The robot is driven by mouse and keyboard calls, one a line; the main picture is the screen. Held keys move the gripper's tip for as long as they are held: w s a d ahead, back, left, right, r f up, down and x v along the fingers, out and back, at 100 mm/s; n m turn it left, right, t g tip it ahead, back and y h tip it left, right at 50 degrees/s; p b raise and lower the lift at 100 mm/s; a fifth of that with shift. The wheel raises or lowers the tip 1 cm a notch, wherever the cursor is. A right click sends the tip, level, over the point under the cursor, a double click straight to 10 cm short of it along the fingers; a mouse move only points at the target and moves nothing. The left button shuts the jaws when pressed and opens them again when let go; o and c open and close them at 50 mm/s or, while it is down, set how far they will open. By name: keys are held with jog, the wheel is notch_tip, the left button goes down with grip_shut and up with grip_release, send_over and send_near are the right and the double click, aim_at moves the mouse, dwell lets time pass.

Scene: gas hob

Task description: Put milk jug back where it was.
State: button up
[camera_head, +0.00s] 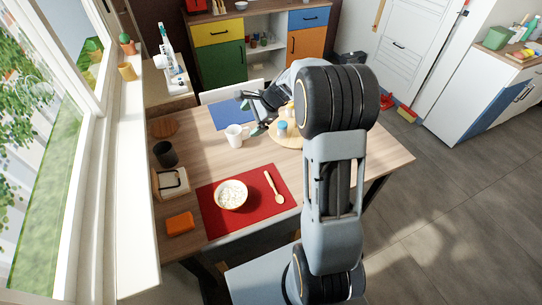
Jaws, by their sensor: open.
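The white milk jug (234,136) stands upright on the wooden table, just off the near edge of the blue mat. A handle shows on its right side. My gripper (251,113) is over the table, at the right of the blue mat and above and right of the jug in the picture. Its fingers are spread and nothing shows between them. Whether the lower finger touches the jug cannot be told. A round wooden board (288,141) lies to the right, partly hidden by my arm, with a small blue-topped container (282,129) on it.
A red mat (222,224) with a bowl (231,194) and a wooden spoon (274,188) lies near the front. A dark cup (165,153), a napkin holder (172,184) and an orange item (180,224) line the left. The blue mat (228,117) looks bare.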

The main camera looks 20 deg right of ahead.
jog(key=s+a+r+n+h, duration=0.1)
jog(key=s+r+n+h, duration=0.2)
jog(key=s+n, duration=0.5)
jog(key=s+a+r+n+h, duration=0.2)
jog(key=s+n, duration=0.7)
jog(key=s, duration=0.8)
jog(key=shift+r+h, duration=0.7)
jog(key=shift+r, duration=0.1)
